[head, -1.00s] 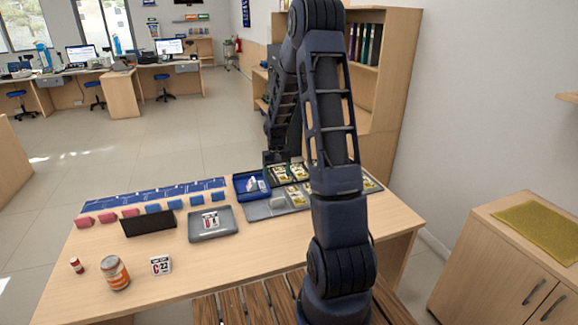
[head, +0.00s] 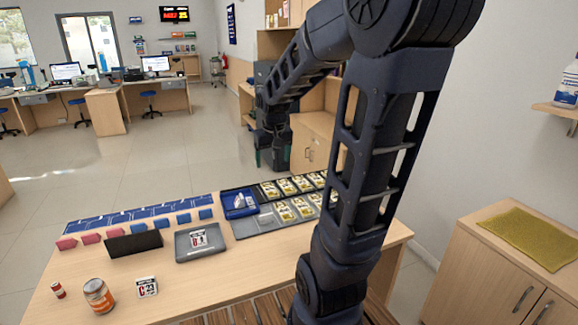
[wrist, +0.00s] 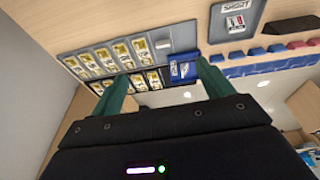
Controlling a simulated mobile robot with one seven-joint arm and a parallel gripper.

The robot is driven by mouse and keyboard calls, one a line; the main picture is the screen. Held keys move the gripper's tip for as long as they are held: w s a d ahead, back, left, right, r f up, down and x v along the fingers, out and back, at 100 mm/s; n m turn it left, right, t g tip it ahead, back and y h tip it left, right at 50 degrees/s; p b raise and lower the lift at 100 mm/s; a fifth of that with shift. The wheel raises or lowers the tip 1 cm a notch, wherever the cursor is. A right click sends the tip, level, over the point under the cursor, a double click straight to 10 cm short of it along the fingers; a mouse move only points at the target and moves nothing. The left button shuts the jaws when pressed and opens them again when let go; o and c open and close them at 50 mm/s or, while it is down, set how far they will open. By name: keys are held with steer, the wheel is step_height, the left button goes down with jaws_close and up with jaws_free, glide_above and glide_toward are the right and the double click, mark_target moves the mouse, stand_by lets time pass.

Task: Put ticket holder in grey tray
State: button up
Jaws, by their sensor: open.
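A white card with red and black print (head: 148,286), which looks like the ticket holder, stands on the front of the counter; its wording is too small to read surely. The grey tray (head: 181,257) lies in the middle of the counter, with a similar printed white card (head: 199,238) in it. My gripper (head: 275,158) is raised beyond the counter's back edge, away from both cards. Its green fingers (wrist: 161,72) are apart with nothing between them.
A blue tray (head: 240,210) with white items and organisers of yellow packets (head: 285,213) lie right of the grey tray. A black block (head: 133,242), red and blue blocks, and an orange-labelled jar (head: 98,294) stand left. Bare counter lies right of the printed card.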

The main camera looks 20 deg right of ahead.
steer(key=s+r+t, duration=0.1)
steer(key=s+r, duration=0.1)
steer(key=s, duration=0.6)
steer(key=s+a+r, duration=0.1)
steer(key=s+r, duration=0.1)
steer(key=s, duration=0.6)
steer(key=shift+s+r+t, duration=0.15)
steer(key=shift+r+t, duration=0.2)
steer(key=shift+t, duration=0.05)
